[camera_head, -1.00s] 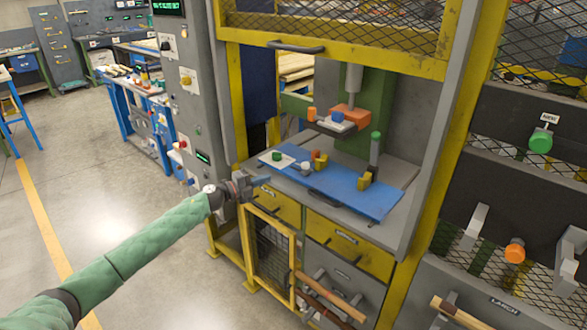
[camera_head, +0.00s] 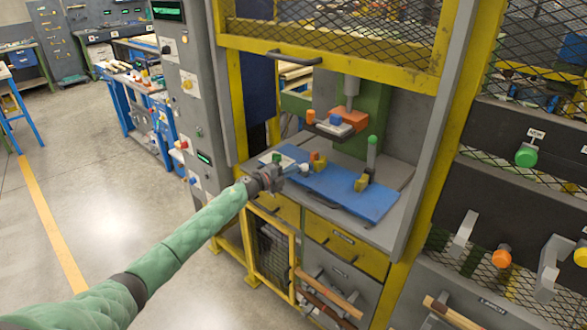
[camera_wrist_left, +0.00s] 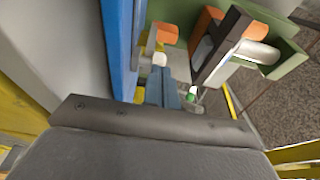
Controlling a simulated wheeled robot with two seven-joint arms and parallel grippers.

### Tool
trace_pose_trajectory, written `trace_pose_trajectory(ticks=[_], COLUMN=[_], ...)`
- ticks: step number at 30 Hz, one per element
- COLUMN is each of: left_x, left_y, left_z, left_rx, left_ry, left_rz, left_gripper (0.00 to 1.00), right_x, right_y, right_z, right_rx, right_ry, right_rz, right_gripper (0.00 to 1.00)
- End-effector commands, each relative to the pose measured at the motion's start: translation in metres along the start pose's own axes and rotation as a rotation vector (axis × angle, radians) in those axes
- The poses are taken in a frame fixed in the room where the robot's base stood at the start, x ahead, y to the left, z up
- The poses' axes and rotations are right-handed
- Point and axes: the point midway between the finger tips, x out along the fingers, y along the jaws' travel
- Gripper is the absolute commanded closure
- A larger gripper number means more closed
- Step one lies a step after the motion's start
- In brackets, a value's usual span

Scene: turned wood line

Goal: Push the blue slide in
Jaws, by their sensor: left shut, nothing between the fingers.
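The blue slide (camera_head: 345,192) is a flat blue plate on the grey bed of the press, with small blocks and a white plate on it. A dark handle (camera_head: 323,201) shows at its front edge. In the left wrist view the slide (camera_wrist_left: 121,45) is an upright blue band left of the fingers. My left gripper (camera_head: 286,172) is shut and empty at the slide's front left part; I cannot tell whether it touches. Its grey-blue fingers (camera_wrist_left: 162,90) show together in the wrist view. The hand hides part of the slide's left front edge. My right gripper is not in view.
Above the slide hangs the orange press head (camera_head: 352,117). The yellow mesh guard (camera_head: 335,62) is above the opening. A grey control column (camera_head: 190,110) stands at the left, yellow drawers (camera_head: 345,247) below.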

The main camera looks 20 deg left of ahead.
Motion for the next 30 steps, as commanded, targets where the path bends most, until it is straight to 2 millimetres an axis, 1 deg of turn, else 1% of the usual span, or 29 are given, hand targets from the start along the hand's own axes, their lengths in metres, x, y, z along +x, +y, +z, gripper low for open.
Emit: trace_pose_trajectory(ticks=[4, 16, 19, 20, 21, 27, 30], left_x=[0.006, 0.007, 0.013, 0.016, 0.02, 0.044, 0.052], left_y=[-0.001, 0.0, 0.002, 0.002, 0.002, 0.002, 0.002], left_z=[0.0, 0.0, 0.001, 0.002, 0.003, 0.01, 0.012], left_rx=[0.001, 0.001, 0.0, 0.0, 0.001, 0.001, 0.0], left_ry=[0.0, 0.0, 0.0, 0.001, 0.001, 0.001, 0.001], left_rz=[0.0, 0.0, 0.0, 0.0, -0.001, -0.001, 0.0], left_gripper=[1.0, 1.0, 1.0, 1.0, 1.0, 1.0, 1.0], right_x=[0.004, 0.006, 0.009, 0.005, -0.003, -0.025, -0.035], right_y=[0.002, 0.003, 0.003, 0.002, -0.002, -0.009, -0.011], right_z=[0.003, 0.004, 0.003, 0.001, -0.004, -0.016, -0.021], right_rx=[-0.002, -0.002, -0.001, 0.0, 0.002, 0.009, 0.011], right_ry=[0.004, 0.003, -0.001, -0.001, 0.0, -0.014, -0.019], right_rz=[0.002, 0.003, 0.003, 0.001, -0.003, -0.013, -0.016], right_gripper=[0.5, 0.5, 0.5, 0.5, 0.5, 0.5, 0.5])
